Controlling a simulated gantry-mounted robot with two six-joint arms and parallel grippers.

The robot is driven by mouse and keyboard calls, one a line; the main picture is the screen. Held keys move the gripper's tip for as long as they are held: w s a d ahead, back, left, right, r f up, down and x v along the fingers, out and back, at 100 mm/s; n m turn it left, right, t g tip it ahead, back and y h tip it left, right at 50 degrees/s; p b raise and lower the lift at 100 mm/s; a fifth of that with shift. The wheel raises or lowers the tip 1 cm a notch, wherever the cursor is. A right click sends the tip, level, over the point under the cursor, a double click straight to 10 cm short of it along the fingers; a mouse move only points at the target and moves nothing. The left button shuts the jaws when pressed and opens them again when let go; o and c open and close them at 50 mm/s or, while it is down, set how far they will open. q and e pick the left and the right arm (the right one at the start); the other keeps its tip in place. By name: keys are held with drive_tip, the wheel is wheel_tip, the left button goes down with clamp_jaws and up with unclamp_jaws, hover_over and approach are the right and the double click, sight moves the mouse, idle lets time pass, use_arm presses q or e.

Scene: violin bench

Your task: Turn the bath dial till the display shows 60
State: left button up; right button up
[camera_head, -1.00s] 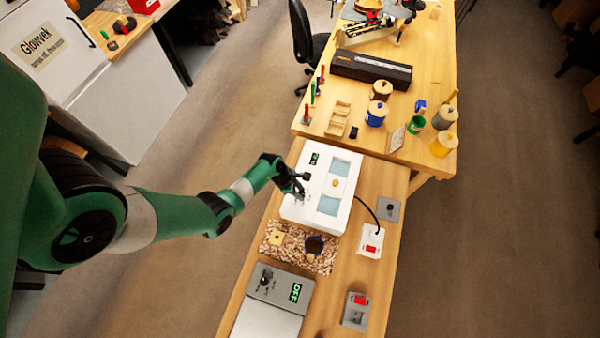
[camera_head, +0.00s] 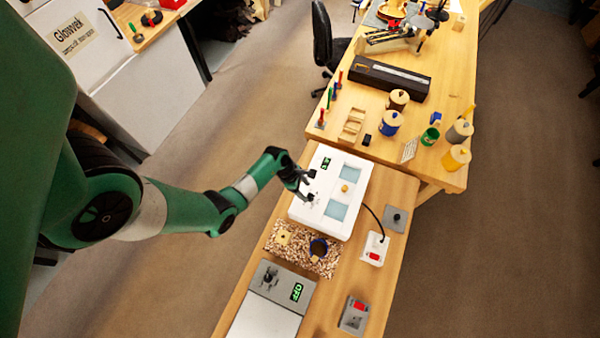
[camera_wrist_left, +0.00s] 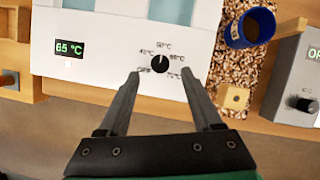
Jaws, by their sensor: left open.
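The white bath (camera_head: 350,215) stands on the near wooden bench with two pale blue windows in its top. Its black dial (camera_wrist_left: 160,62) shows in the left wrist view, ringed by temperature marks and an OFF mark; I cannot tell exactly which mark it points to. The lit green display (camera_wrist_left: 69,48) appears to read 65 °C. My left gripper (camera_head: 308,187) is over the dial side of the bath. In the left wrist view its open, empty fingers (camera_wrist_left: 160,74) lie on either side of the dial; contact cannot be told. My right gripper is not in view.
A mottled mat (camera_head: 328,268) with a blue cup (camera_head: 318,246) and a small wooden block lies beside the bath. A grey device (camera_head: 268,280) with a knob and display is nearer. Switch boxes (camera_head: 374,250) stand right of the bath. Jars crowd the farther bench.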

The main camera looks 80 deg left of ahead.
use_arm(q)
drive_tip(key=p+v, duration=0.1)
drive_tip(key=v, duration=0.5)
drive_tip(key=shift+r, duration=0.4)
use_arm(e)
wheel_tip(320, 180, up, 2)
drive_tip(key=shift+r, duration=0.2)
use_arm(q)
drive_tip(key=shift+s+a, duration=0.1)
drive_tip(key=shift+s, duration=0.05)
